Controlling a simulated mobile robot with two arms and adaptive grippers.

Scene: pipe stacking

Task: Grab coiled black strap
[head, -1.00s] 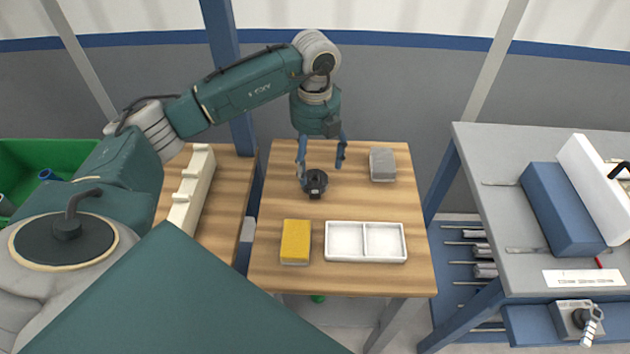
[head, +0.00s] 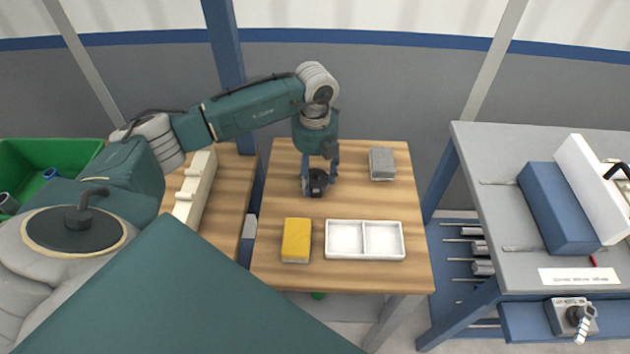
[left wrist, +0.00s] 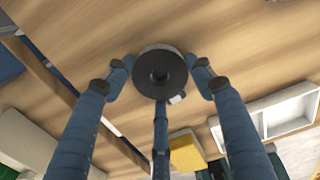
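The coiled black strap (head: 317,183) stands on the wooden table, toward its back left. In the left wrist view the coil (left wrist: 160,74) is a dark ring with a hole in its middle and a small light tab at its lower edge. My left gripper (head: 319,178) is down around it, with fingers on both sides. In the left wrist view the fingertips of my left gripper (left wrist: 160,75) stand apart on either side of the coil, with small gaps showing. A third finger lies below the coil in that view. My right gripper is not in view.
A yellow sponge (head: 296,240) and a white two-part tray (head: 331,240) lie at the table's front. A grey block (head: 382,163) lies at the back right. A cream notched rack (head: 196,188) stands to the left.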

